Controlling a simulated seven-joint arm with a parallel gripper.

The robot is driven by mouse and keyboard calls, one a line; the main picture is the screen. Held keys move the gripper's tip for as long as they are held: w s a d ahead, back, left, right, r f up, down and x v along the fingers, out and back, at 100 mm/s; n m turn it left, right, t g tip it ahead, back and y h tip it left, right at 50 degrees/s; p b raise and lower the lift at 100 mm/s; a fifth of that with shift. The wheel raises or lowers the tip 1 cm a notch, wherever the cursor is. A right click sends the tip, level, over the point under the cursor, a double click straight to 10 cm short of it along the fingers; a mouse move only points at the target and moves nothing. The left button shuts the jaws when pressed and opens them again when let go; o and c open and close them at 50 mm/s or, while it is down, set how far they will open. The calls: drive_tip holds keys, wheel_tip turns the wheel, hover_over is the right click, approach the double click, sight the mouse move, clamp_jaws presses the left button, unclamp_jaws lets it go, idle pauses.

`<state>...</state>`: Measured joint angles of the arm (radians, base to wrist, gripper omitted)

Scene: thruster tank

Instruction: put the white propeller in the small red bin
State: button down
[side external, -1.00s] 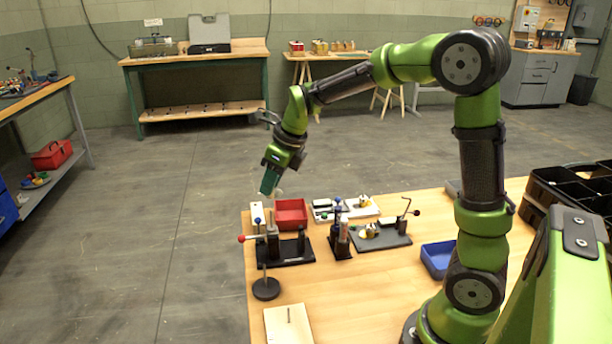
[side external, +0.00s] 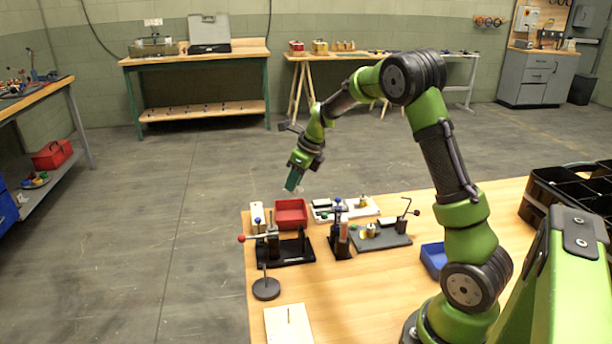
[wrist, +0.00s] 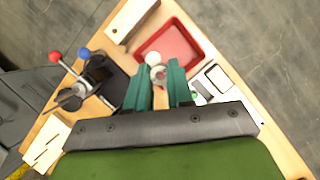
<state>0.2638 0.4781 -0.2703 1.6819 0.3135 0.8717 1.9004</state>
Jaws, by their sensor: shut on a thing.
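The white propeller (wrist: 158,74) is between my gripper's (wrist: 162,68) green fingertips in the wrist view, and the fingers are shut on it. Its outline is small and partly hidden by the fingers. In the side view a pale bit of it shows just under my gripper (side external: 293,187). The small red bin (side external: 291,225) sits on the table's far left part, below my gripper. In the wrist view the bin (wrist: 190,37) lies just beyond the fingertips, and its visible floor looks empty.
A white block (side external: 257,216) stands left of the bin. A black clamp stand (side external: 287,251) with a red-knobbed lever and another upright holder (side external: 340,244) stand in front. A white tray (side external: 345,209) is to the right. A blue bin (side external: 434,258) lies farther right.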

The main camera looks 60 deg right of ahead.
drive_tip(key=w+d, duration=0.1)
drive_tip(key=n, duration=0.2)
approach(292, 208)
drive_tip(key=shift+y, duration=0.3)
drive_tip(key=a+f, duration=0.4)
drive_tip(key=f, duration=0.1)
drive_tip(key=shift+w+a+f, duration=0.2)
drive_tip(key=shift+w+a, duration=0.05)
drive_tip(key=shift+w, duration=0.1)
drive_tip(key=shift+f, duration=0.1)
drive_tip(key=shift+f, duration=0.1)
drive_tip(key=c, duration=1)
unclamp_jaws()
